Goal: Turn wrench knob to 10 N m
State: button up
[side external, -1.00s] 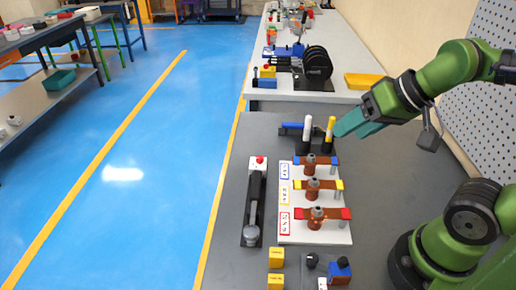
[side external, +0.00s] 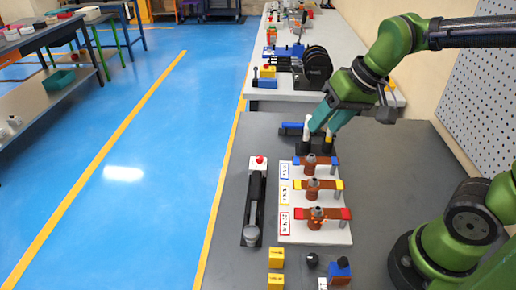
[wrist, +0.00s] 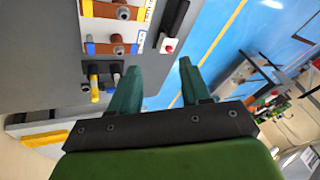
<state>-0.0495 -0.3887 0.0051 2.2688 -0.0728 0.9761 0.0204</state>
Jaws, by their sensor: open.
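My gripper (side external: 318,127) is open and empty above the far end of the grey bench. Its teal fingers also show in the wrist view (wrist: 158,66). A rack of upright handles stands just beneath it, with a white handle (side external: 307,130) beside the fingers and a yellow handle (side external: 329,137) partly behind them. In the wrist view the yellow handle (wrist: 95,88) lies left of the fingers. A small black knob (side external: 312,260) sits at the near edge of the bench, far from my gripper. I cannot tell which of these is the wrench knob, and no scale is readable.
A white board (side external: 330,232) carries copper bars with blue, yellow and red ends. Left of it lies a black device (side external: 255,205) with a red button. Yellow blocks (side external: 277,257) and a blue block (side external: 340,268) stand near the front.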

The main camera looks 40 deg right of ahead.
aim_at(259, 157)
jog(key=shift+w+a+f+m+g+h, duration=0.6)
jog(key=shift+w+m+g, duration=0.55)
jog(key=shift+w, duration=3.2)
jog(key=shift+w+a+f+m+g+h, duration=0.25)
jog(key=shift+w+a+m+g, duration=0.75)
jog(key=shift+w, duration=3.3)
jog(key=shift+g, duration=0.25)
jog(key=f, duration=1.6)
jog(key=shift+d, duration=0.2)
grip_shut()
